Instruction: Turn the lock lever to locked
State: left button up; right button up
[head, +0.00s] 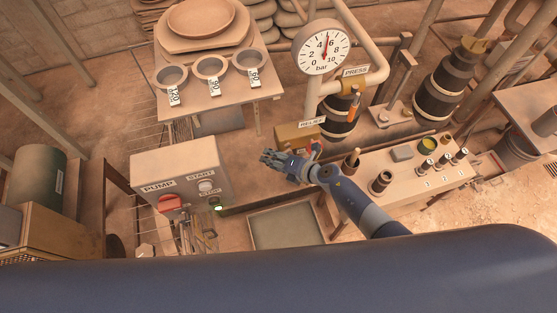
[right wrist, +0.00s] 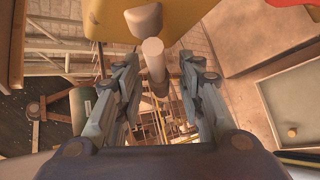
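No part labelled as a lock lever is readable. A red part (head: 317,147) shows behind my right wrist. My left gripper is not in view.
A gauge (head: 323,47) rises behind. A bench (head: 410,187) with bottles lies right. A shallow tray (head: 287,228) is below my arm.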

jog(key=v, duration=1.2)
jog(key=shift+f, duration=0.1)
